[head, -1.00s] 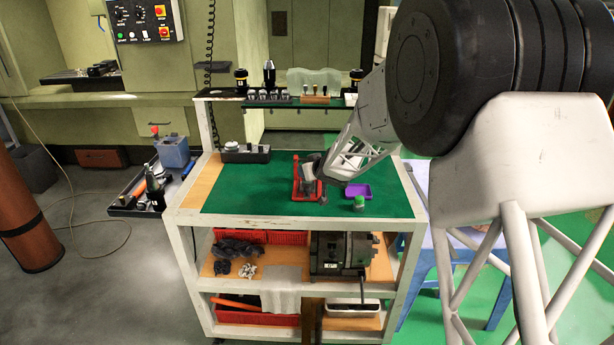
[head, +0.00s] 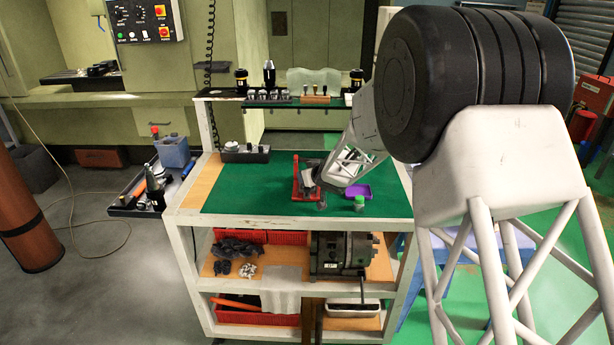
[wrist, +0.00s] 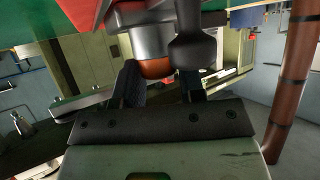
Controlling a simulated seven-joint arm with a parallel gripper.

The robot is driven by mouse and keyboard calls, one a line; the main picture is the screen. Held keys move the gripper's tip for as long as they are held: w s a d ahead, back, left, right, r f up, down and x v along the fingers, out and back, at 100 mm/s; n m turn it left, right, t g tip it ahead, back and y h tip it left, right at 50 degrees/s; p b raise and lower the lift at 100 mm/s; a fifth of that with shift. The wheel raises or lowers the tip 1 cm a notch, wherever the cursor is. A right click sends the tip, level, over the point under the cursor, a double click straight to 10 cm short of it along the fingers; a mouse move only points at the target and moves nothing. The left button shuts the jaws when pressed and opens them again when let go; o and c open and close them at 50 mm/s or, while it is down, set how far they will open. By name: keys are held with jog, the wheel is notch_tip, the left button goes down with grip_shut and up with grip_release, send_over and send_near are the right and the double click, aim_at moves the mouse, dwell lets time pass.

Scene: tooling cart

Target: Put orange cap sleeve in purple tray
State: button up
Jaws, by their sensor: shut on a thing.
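The purple tray (head: 357,190) lies on the green mat of the cart, to the right of the red stand. My gripper (head: 318,188) is over the mat by the red stand, left of the tray and apart from it. In the wrist view my gripper (wrist: 162,88) is shut on a dark grey cylindrical piece with an orange end, which I take as the orange cap sleeve (wrist: 156,69). The fingers hide part of it. In the head view the sleeve is too small and covered to make out.
The red stand (head: 297,188) is close beside my gripper. A small grey-green jar (head: 359,203) stands just in front of the tray. A dark holder block (head: 245,153) sits at the back left. The mat's left part is clear.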

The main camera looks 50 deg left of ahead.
jog(key=shift+f, duration=0.2)
jog(key=o, duration=1)
jog(key=v, duration=0.8)
jog(key=shift+f, duration=0.2)
dwell(0.9)
